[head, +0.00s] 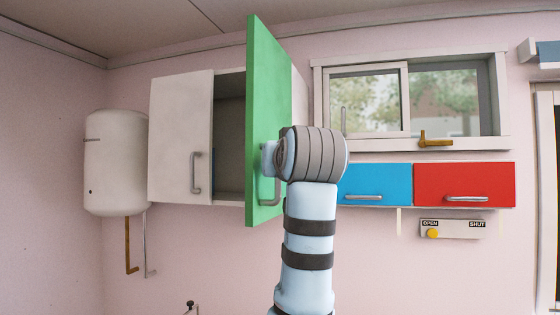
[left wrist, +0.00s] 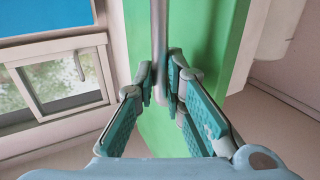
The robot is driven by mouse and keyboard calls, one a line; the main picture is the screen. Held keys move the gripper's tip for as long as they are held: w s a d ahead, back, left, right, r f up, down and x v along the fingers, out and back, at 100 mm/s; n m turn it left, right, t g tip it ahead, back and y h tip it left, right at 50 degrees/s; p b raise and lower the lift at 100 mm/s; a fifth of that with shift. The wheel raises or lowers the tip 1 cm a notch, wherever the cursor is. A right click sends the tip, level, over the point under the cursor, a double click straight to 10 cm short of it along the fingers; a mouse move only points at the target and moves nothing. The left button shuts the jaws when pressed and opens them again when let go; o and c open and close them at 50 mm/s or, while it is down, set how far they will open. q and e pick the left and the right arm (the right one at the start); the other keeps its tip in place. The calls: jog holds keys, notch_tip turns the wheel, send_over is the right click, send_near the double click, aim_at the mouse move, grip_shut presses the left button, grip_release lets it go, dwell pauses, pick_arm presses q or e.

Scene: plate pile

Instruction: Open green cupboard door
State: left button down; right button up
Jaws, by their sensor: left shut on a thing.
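The green cupboard door (head: 268,100) stands swung out from the cupboard in the head view, nearly edge-on. To its left, part of the dark cupboard inside (head: 229,135) shows. The door's grey bar handle (head: 264,192) is partly hidden by my left arm; it runs along the green face in the left wrist view (left wrist: 161,30). My left gripper (left wrist: 160,88) is shut on this handle, with a finger on each side of the bar. In the head view my left wrist covers the fingers. My right gripper is in neither view.
A shut white door (head: 180,125) is left of the opening, beside a white tank (head: 115,160). Blue (head: 375,180) and red (head: 464,180) drawer fronts and a window (head: 375,100) are to the right. An OPEN/SHUT slider panel (head: 455,230) is below.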

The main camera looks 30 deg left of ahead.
pick_arm(q)
jog(key=shift+s+a+r, duration=0.1)
jog(key=shift+r, duration=0.15)
jog(key=c, duration=1.8)
grip_release()
jog(key=shift+o, duration=0.7)
jog(key=shift+w+f, duration=0.2)
jog(key=shift+w, duration=0.15)
